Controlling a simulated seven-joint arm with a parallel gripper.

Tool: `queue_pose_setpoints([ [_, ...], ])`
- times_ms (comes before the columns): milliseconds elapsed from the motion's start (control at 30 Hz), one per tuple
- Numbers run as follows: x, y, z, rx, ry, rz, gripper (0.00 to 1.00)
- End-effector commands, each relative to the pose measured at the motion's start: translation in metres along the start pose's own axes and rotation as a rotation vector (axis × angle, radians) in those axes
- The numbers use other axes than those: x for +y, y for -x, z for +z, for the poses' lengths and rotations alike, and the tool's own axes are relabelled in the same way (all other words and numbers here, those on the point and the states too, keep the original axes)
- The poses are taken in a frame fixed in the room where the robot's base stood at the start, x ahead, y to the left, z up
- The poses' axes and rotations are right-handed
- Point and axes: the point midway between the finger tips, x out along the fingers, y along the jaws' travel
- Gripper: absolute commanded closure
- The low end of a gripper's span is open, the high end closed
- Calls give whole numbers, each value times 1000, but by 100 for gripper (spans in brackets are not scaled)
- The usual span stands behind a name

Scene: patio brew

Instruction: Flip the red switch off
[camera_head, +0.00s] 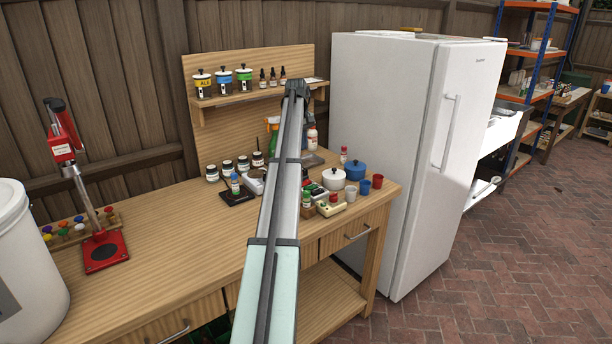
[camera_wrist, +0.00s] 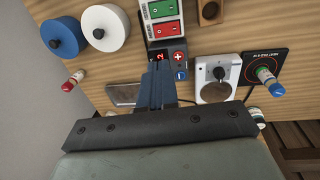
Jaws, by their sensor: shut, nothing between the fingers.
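In the wrist view my gripper (camera_wrist: 160,88) has its dark fingers pressed together, with nothing between them. The fingertips appear just below a small dark unit with a red-lit display (camera_wrist: 160,57) and red plus and blue minus buttons; I cannot tell whether they touch it. Above it is a white-framed panel (camera_wrist: 148,30) with red and green rectangular parts.
A white pot (camera_wrist: 103,27) and a blue pot (camera_wrist: 62,38) stand left of the panel. A white device with a black knob (camera_wrist: 215,78) and a black hot plate (camera_wrist: 280,62) are to the right. The white fridge (camera_head: 395,150) stands close beside the bench.

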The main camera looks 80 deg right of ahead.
Motion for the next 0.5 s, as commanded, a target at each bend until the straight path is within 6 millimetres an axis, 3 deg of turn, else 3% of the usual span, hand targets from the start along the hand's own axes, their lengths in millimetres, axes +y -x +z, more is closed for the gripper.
queue_pose_setpoints([
  [333,0,-1,0,0,1,0,100],
  [500,0,-13,0,1,1,-1,100],
])
